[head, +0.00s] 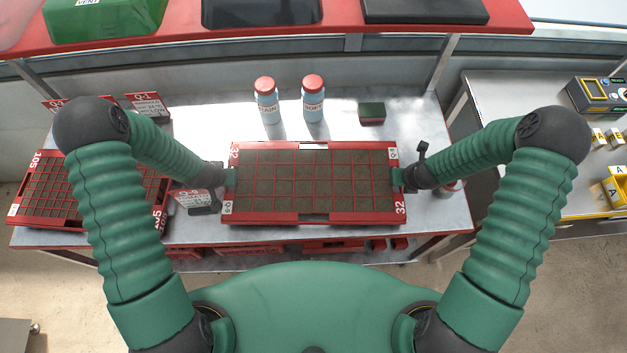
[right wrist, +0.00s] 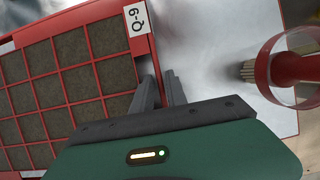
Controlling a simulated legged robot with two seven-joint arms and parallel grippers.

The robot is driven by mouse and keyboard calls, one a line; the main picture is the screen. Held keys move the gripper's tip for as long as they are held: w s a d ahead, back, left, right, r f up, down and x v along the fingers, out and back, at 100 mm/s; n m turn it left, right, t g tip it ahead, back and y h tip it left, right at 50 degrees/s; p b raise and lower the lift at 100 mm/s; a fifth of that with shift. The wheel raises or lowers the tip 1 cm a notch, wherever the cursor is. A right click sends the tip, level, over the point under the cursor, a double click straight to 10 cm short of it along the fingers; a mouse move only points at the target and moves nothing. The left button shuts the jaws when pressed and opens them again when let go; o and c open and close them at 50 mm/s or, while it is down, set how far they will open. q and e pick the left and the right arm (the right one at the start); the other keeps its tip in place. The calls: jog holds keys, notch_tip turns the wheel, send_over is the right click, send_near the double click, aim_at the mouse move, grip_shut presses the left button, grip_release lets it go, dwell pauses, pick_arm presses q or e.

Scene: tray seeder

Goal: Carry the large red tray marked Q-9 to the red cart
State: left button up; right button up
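The large red tray (head: 312,222), a grid of soil-filled cells, is level in front of me over the metal bench. Its Q-9 label shows in the right wrist view (right wrist: 137,24). My right gripper (head: 398,178) is at the tray's right end; in the right wrist view its fingers (right wrist: 163,92) sit on either side of the end wall, closed on it. My left gripper (head: 229,179) is at the left end wall, touching it; its finger gap is too small to make out. I cannot tell whether the tray rests on the bench. I see no red cart that I can identify.
Another red tray (head: 22,212) lies at the left of the bench (head: 340,133). A red shelf (head: 330,33) runs above. A side table (head: 500,120) is at the right.

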pick_arm(q)
jog(key=shift+w+f, duration=0.15)
jog(key=shift+f, duration=0.2)
pick_arm(e)
jog(key=shift+w+f, duration=0.15)
jog(key=shift+f, duration=0.15)
pick_arm(q)
jog(key=shift+r, duration=0.1)
grip_shut()
pick_arm(e)
grip_shut()
jog(key=shift+r, duration=0.1)
dwell(0.5)
